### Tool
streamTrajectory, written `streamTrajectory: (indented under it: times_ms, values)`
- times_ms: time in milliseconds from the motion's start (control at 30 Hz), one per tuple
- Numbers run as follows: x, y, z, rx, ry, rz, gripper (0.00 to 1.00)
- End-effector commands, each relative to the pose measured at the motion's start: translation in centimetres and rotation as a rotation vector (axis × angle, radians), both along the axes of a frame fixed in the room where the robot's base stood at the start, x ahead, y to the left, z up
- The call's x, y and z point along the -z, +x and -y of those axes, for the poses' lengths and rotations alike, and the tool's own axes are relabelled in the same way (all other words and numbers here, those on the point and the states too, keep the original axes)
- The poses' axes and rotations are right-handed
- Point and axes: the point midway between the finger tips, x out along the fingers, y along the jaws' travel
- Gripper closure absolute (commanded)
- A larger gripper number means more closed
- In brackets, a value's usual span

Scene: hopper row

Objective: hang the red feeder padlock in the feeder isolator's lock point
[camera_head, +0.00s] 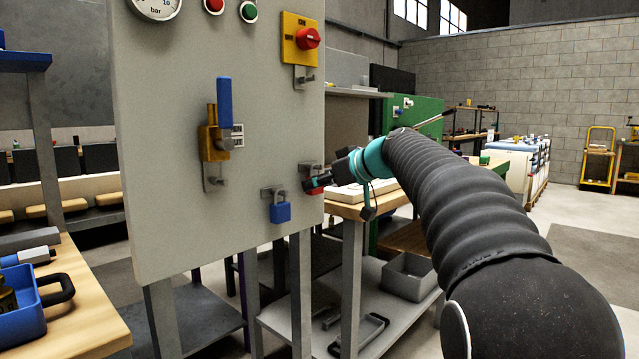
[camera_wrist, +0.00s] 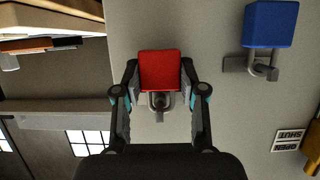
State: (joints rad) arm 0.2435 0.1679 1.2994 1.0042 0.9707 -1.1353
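The red padlock (camera_wrist: 160,70) is between the fingertips of my gripper (camera_wrist: 160,75), which look closed against its sides. Its shackle is at a grey hook on the panel, beside the blue padlock; I cannot tell if it still rests on that hook. In the head view, the red padlock (camera_head: 315,191) is mostly hidden behind my gripper (camera_head: 318,184). The feeder isolator appears to be the red knob on a yellow plate (camera_head: 301,38), high on the panel's right side. Its grey lock point (camera_head: 304,78) is just below and looks empty.
A blue padlock (camera_head: 280,211) hangs on the hook to the left; it also shows in the wrist view (camera_wrist: 270,24). A valve with a blue handle (camera_head: 224,105) sticks out of the grey panel (camera_head: 160,160). A wooden bench (camera_head: 350,209) stands behind the panel's right edge.

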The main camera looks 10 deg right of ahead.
Motion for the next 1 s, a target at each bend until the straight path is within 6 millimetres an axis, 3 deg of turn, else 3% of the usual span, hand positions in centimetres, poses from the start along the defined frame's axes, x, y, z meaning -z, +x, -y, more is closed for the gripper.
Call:
streamTrajectory:
  times_ms: [33, 100, 133, 167, 300, 1000]
  values:
    - [0.0, 0.0, 0.0, 0.000, 0.000, 0.000, 0.82]
    - [0.0, 0.0, 0.0, 0.000, -0.001, -0.001, 0.94]
    - [0.0, 0.0, 0.0, 0.000, -0.001, -0.001, 0.94]
    - [0.0, 0.0, 0.0, -0.001, 0.000, -0.001, 0.67]
    - [0.0, 0.0, 0.0, -0.001, 0.000, -0.001, 1.00]
    - [-1.2, -0.1, 0.0, -0.001, 0.000, 0.000, 1.00]
